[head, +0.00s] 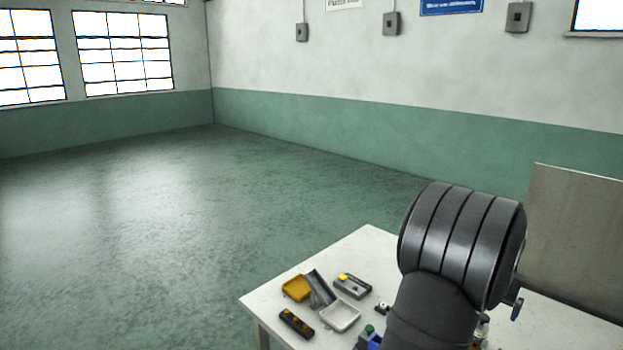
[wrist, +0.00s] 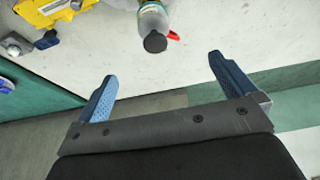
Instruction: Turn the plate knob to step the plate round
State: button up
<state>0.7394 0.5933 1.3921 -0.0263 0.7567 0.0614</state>
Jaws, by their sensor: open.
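My gripper (wrist: 162,70) is open in the wrist view, with two blue fingers wide apart and nothing between them. A bottle with a dark cap (wrist: 155,42) lies beyond the fingertips in the picture, apart from them. I cannot make out the plate or its knob for certain in either view.
The white table (head: 365,250) carries an orange tray (head: 297,288), a pale tray (head: 340,317), a grey box with a yellow button (head: 353,286) and a dark bar (head: 296,322). A yellow part (wrist: 28,28) is at upper left in the wrist view. A grey panel (head: 575,240) stands behind the table.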

jog(key=c, duration=1)
jog(key=s+a+m+g+y, duration=0.2)
jog(key=s+a+m, duration=0.25)
jog(key=s, duration=0.55)
jog(key=s+a+m+g+y, duration=0.1)
jog(key=s+a+m, duration=0.35)
jog(key=s, duration=0.65)
notch_tip(320, 180, down, 16)
jog(key=shift+w+d, duration=0.15)
jog(key=c, duration=1)
